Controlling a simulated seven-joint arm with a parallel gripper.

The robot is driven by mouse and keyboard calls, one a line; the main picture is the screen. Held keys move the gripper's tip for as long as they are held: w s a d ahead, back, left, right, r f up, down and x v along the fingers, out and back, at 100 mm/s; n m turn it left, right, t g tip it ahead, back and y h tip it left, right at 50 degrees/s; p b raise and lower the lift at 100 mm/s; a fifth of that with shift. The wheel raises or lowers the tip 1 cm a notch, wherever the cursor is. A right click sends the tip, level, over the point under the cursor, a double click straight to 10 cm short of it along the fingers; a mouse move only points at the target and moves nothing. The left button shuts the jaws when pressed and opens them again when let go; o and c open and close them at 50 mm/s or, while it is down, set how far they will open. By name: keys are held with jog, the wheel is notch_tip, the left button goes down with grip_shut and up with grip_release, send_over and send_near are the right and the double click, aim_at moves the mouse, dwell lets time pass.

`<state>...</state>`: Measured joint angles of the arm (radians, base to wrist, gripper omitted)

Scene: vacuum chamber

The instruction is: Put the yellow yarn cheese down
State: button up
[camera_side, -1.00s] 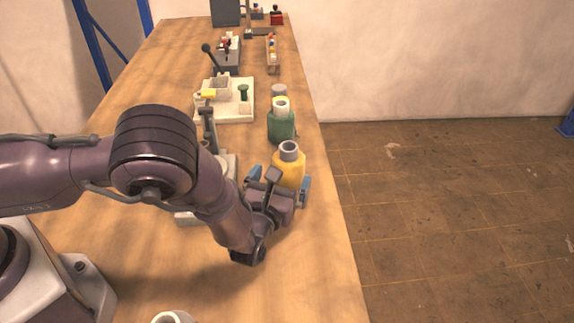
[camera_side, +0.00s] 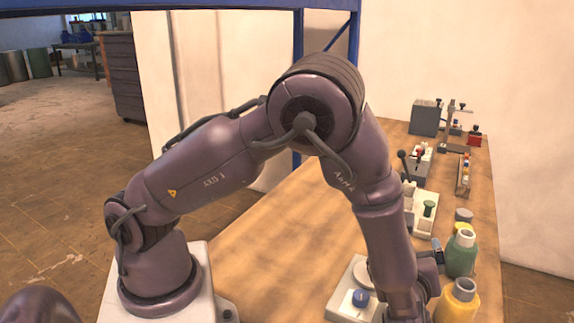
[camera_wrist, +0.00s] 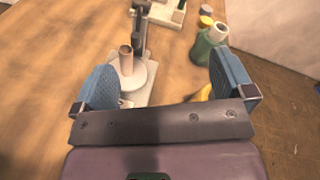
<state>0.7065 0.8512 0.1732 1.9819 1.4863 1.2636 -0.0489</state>
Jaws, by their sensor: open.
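The yellow yarn cheese (camera_side: 459,304) stands upright, with a pale tube end on top, near the right edge of the bench in the side view. The lower frame edge cuts it off. In the wrist view only a yellow sliver (camera_wrist: 205,93) shows beside the right finger; the palm bar hides the rest. My gripper (camera_wrist: 168,80) is open, with blue pads wide apart and nothing clamped between them. In the side view it is just left of the yellow cheese, partly hidden by my arm. I cannot tell whether a finger touches the cheese.
A green yarn cheese (camera_side: 461,254) stands just behind the yellow one. Trays and small equipment line the back. The bench's left is clear.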

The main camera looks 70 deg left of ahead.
jog(key=s+a+r+n+g+h, duration=0.5)
jog(key=s+a+r+n+g, duration=0.3)
jog(key=s+r+n, duration=0.4)
jog(key=s+d+r+n+t+h, duration=0.2)
jog(key=s+r+n+t+h, duration=0.2)
jog(key=s+r+n+h, duration=0.3)
jog(key=shift+s+d+n+t+h, duration=0.35)
jog(key=shift+s+n+h, duration=0.15)
jog(key=shift+s+n, duration=0.35)
dwell(0.4)
